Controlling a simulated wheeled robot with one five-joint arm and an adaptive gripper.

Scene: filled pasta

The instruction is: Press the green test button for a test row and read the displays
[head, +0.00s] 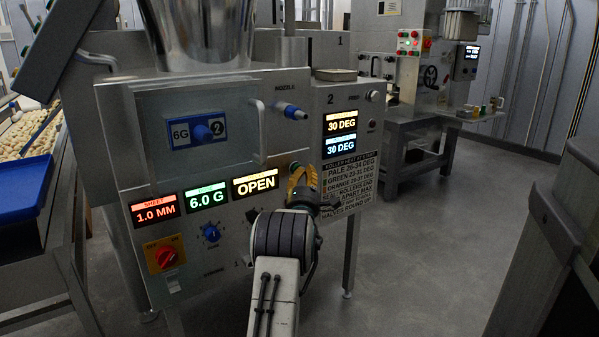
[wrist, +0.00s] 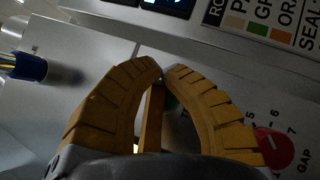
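My gripper (head: 302,178) has yellow ribbed fingers and is up at the front panel of the steel machine (head: 120,120). In the wrist view my gripper (wrist: 162,74) has its fingertips together, with nothing visible held. A dark green round part (wrist: 171,100) shows partly between the fingers; I cannot tell whether it is the test button or whether I touch it. The lit displays read 1.0 MM on the orange-red sheet display (head: 155,210), 6.0 G on the green display (head: 207,197) and OPEN on the yellow display (head: 256,184). Two more read 30 DEG, orange-topped (head: 341,124) and blue-topped (head: 341,146).
A heat placard (head: 348,185) is beside my gripper. A red gap knob (wrist: 274,146) sits right of the fingers. The panel also has a blue nozzle handle (head: 290,111), a blue 6G selector (head: 203,131), a blue knob (head: 211,233) and a red switch (head: 166,256).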

